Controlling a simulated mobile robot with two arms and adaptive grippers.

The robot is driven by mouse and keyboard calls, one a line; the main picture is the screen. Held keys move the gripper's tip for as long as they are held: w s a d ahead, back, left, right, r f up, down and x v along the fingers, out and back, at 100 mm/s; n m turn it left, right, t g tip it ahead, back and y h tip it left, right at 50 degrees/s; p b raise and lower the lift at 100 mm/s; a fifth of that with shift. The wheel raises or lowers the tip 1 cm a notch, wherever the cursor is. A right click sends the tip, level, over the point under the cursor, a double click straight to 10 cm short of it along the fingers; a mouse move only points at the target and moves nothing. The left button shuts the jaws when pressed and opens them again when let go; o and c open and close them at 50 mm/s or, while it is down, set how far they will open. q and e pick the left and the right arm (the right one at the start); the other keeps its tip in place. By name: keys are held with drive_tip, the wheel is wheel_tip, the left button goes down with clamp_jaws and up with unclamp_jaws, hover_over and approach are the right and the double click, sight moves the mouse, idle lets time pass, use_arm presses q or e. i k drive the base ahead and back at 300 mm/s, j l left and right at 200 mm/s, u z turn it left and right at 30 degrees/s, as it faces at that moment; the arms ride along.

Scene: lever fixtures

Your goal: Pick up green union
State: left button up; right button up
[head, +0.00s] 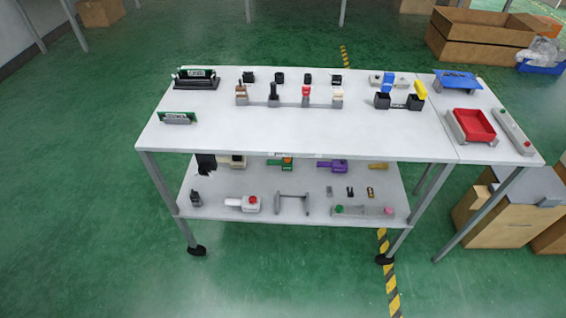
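A small green part (281,163), which looks like the green union, sits on the lower shelf (300,184) of the white table, near its back edge. It lies just below the front edge of the upper top, and its exact shape is too small to tell. A purple part (332,166) is to its right and a cream part (237,162) is to its left. Neither of my grippers shows in the head view.
The white upper top (260,128) has a clear front strip; lever fixtures (290,101) stand behind it. A red tray (473,125) is at the right. A red-button box (245,203) and grey bracket (292,203) stand on the lower shelf. Cardboard boxes (478,38) lie beyond.

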sight(285, 167)
drive_tip(key=i+l+z, duration=0.45)
drive_tip(key=i+l, duration=0.35)
